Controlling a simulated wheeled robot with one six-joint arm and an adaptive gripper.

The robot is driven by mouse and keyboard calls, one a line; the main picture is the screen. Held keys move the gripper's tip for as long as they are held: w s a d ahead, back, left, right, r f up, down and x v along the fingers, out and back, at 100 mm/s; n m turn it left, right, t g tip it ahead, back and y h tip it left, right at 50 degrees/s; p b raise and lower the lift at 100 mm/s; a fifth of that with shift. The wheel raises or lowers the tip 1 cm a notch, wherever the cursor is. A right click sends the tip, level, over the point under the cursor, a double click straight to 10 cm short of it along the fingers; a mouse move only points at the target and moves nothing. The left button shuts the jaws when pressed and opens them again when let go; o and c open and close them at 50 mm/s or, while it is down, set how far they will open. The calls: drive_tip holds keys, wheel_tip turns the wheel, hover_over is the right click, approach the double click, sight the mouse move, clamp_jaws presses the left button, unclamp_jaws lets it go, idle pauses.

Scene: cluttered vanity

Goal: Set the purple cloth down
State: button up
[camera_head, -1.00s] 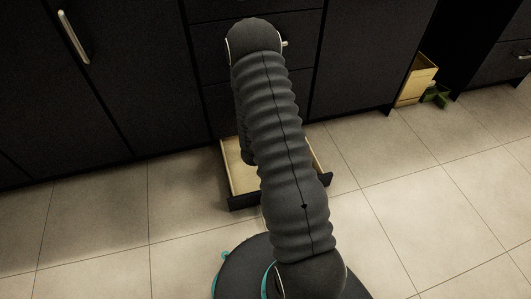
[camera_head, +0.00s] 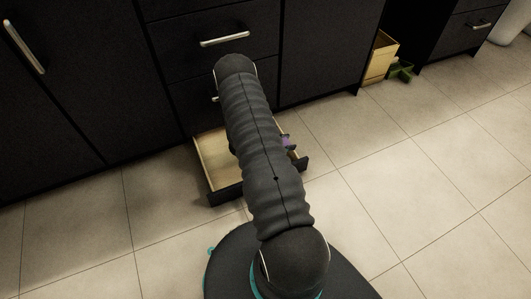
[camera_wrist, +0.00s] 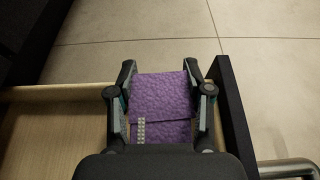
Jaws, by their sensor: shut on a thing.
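The purple cloth (camera_wrist: 162,90) is folded and textured, with a small pale studded patch on it. In the wrist view my gripper (camera_wrist: 160,68) has its two fingers on either side of the cloth, shut on it. The cloth is above the right part of an open drawer (camera_wrist: 50,125), beside its dark front panel (camera_wrist: 232,115). I cannot tell whether it touches the drawer floor. In the head view only a small purple bit of the cloth (camera_head: 286,142) shows right of my arm, near the drawer (camera_head: 213,165); my gripper is mostly hidden there.
The open bottom drawer has a pale wooden inside, and its visible left part looks empty. Dark closed drawers and cupboard doors (camera_head: 330,40) stand behind it. A yellowish box (camera_head: 380,58) and a green item (camera_head: 401,71) are on the floor at back right. The tiled floor (camera_head: 410,160) is clear.

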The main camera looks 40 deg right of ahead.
drive_tip(key=w+a+f, duration=0.2)
drive_tip(key=a, duration=0.1)
drive_tip(key=w+a+f, duration=0.1)
drive_tip(key=a+f, duration=0.1)
drive_tip(key=shift+w+a+b, duration=0.1)
drive_tip(key=shift+w+b, duration=0.2)
drive_tip(key=shift+w, duration=0.1)
drive_tip(key=shift+f+b, duration=0.3)
drive_tip(key=shift+f, duration=1.7)
drive_tip(key=shift+f, duration=0.2)
drive_tip(key=o, duration=1)
drive_tip(key=shift+r, duration=0.1)
